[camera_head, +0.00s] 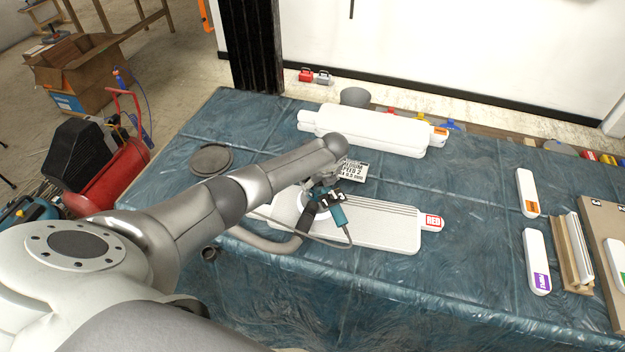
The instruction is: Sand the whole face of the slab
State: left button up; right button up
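The slab (385,228) is a flat white board lying on the blue-covered table, with fine ridges along its far right part and a red-and-white label on its right end. My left arm reaches in from the left, and my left gripper (322,188) is over the slab's left part. It appears shut on a teal and black power sander (338,212), though its fingers are small and partly hidden. The sander's pale round head is low over the slab; I cannot tell whether it touches. The arm and sander hide some of the slab's left end. My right gripper is out of view.
White boards (375,130) are stacked behind the slab. A printed plate (353,170) and a dark round disc (211,160) lie nearby. White labelled pieces (537,258) and a wooden holder (572,255) stand right. A grey curved tube (265,240) is at the front edge.

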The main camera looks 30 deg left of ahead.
pick_arm(q)
jog(key=shift+w+d+r, duration=0.25)
jog(key=shift+w+d, duration=0.25)
jog(key=shift+d, duration=0.25)
jog(key=shift+d, duration=0.1)
jog(key=shift+w+d, duration=0.3)
jog(key=shift+d, duration=0.5)
jog(key=shift+w+d+b, duration=0.3)
jog(key=shift+d+b, duration=0.25)
jog(key=shift+d, duration=0.4)
jog(key=shift+w+d+b, duration=0.25)
jog(key=shift+d, duration=0.4)
jog(key=shift+w+d+b, duration=0.2)
jog(key=shift+d, duration=0.4)
jog(key=shift+w+d+b, duration=0.25)
jog(key=shift+d, duration=0.4)
jog(key=shift+w+d+b, duration=0.25)
jog(key=shift+d+b, duration=0.1)
jog(key=shift+d, duration=0.25)
jog(key=shift+w+d+b, duration=0.2)
jog(key=shift+d+b, duration=0.1)
jog(key=shift+d, duration=0.35)
jog(key=shift+w+d+b, duration=0.25)
jog(key=shift+d+b, duration=0.1)
jog(key=shift+d, duration=0.25)
